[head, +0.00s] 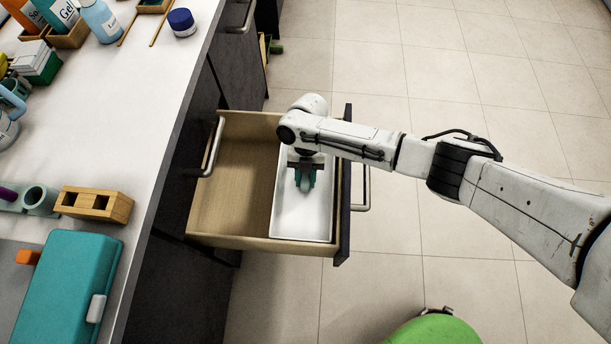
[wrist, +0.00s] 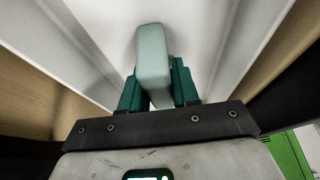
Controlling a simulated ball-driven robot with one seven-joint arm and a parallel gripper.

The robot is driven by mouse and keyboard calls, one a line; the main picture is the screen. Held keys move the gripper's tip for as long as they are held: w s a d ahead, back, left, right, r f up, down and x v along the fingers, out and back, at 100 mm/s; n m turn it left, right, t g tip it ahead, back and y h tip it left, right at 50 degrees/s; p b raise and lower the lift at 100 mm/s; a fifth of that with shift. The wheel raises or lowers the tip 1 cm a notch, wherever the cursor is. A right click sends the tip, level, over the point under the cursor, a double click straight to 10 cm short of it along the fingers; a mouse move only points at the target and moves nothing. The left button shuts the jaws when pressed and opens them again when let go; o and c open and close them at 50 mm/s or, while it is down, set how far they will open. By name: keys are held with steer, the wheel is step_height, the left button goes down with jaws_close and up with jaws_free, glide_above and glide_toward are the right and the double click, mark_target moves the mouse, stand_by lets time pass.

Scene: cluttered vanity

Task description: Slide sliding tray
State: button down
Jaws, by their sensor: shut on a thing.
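The sliding tray (head: 302,226) is a long white tray inside an open wooden drawer (head: 232,185). It lies along the drawer's right side, by the front panel. My gripper (head: 305,180) reaches down into the tray from above, at about its middle. In the wrist view the teal fingers of my gripper (wrist: 158,88) are closed on both sides of a pale grey-green block (wrist: 153,62). The block rises within the white tray; I cannot tell whether it is fixed to it. The tray's far end is partly hidden by my arm.
The drawer's left part is bare. The drawer has a metal handle (head: 362,188) in front. The white counter (head: 130,130) at left carries bottles, a wooden block (head: 97,204) and a teal box (head: 68,285). A green round object (head: 437,331) stands on the tiled floor.

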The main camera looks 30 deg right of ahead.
steer(key=w+a+b, duration=0.7)
steer(key=a+b, duration=0.1)
steer(key=a, duration=0.2)
steer(key=shift+w, duration=0.35)
steer(key=c, duration=0.9)
jaws_free()
steer(key=shift+a, duration=0.1)
steer(key=p+v, duration=0.1)
steer(key=v, duration=0.9)
steer(key=shift+r, duration=0.4)
